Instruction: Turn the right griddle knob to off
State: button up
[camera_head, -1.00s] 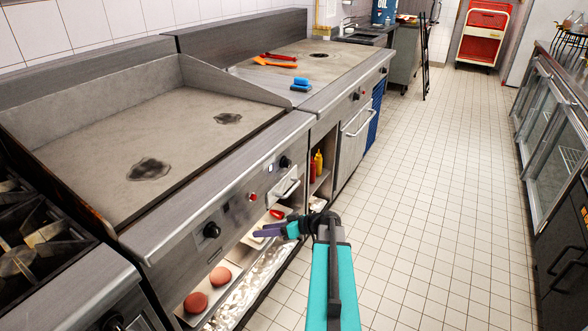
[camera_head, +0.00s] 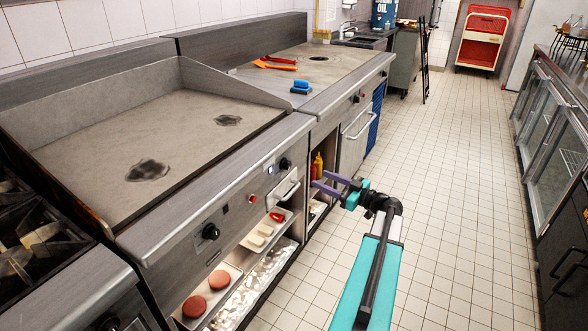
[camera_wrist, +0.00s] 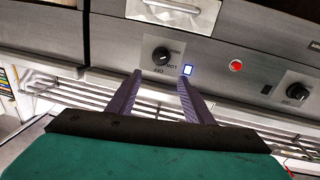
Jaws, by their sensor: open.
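The right griddle knob (camera_head: 285,164) is a round black knob on the griddle's steel front panel, beside a small lit square indicator. In the wrist view the panel appears upside down, and this knob (camera_wrist: 161,55) lies just beyond my fingertips, between them in the picture. Printed markings surround it; its exact setting is too small to read surely. My gripper (camera_head: 320,182) has purple fingers pointing left toward the panel, to the right of the knob. In the wrist view my gripper (camera_wrist: 161,78) is open and empty, its tips apart from the knob.
The left knob (camera_head: 211,232) and a red button (camera_head: 252,198) are on the same panel. A handle (camera_head: 284,190) juts out below the right knob. Shelves below hold patties (camera_head: 194,306) and sauce bottles (camera_head: 317,165). The tiled floor (camera_head: 450,210) is clear on the right.

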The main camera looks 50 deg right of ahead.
aim_at(290, 166)
jog(key=shift+w, duration=0.15)
jog(key=w, duration=0.4)
jog(key=w+a+p, duration=0.1)
jog(key=w, duration=0.4)
jog(key=w+p, duration=0.1)
jog(key=w, duration=0.3)
jog(key=shift+w+a, duration=0.25)
jog(key=shift+a, duration=0.1)
jog(key=c, duration=1)
jog(key=shift+c, duration=0.2)
